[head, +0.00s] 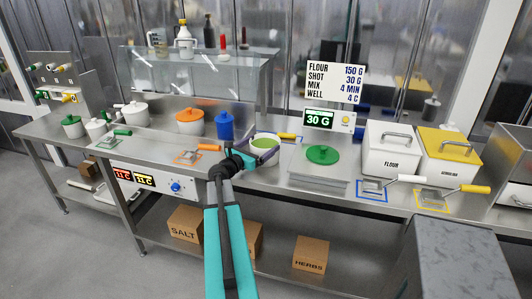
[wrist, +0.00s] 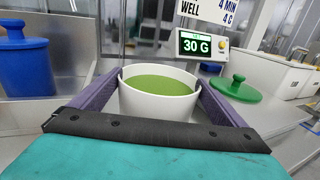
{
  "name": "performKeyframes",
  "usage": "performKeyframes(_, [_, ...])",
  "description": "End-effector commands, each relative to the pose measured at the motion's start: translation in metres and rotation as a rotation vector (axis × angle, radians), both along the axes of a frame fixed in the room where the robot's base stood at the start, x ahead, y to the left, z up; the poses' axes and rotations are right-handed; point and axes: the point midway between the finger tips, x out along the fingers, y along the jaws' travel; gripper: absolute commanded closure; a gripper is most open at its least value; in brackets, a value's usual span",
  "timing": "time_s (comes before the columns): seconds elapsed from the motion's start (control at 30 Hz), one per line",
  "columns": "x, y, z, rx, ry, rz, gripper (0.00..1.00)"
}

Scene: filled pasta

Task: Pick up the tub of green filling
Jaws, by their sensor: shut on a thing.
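The tub of green filling (head: 264,145) is a white round tub, open at the top, with green filling inside. In the wrist view the tub (wrist: 158,100) sits upright between the two purple fingers of my gripper (wrist: 158,85). My gripper (head: 262,149) is shut on the tub's sides. A green lid (head: 323,154) with a knob lies on the scale to the right, apart from the tub; it also shows in the wrist view (wrist: 236,91). Whether the tub's base touches the counter is hidden by my gripper.
A blue canister (head: 225,126) and an orange-lidded pot (head: 190,121) stand left of the tub. The scale display (head: 319,119) reads 30 G. White flour (head: 390,150) and yellow-lidded semolina (head: 449,154) bins stand at right. Scoops lie along the counter's front.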

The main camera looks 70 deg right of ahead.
Motion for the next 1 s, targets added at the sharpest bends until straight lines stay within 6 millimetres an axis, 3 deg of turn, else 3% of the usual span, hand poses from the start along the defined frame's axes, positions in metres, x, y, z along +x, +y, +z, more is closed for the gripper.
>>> performKeyframes(0.57, [0.000, 0.000, 0.008, -0.003, 0.003, 0.000, 0.68])
performKeyframes(0.93, [0.000, 0.000, 0.038, -0.005, 0.001, 0.000, 0.68])
performKeyframes(1.0, [-0.002, 0.010, 0.037, -0.004, 0.002, 0.001, 0.68])
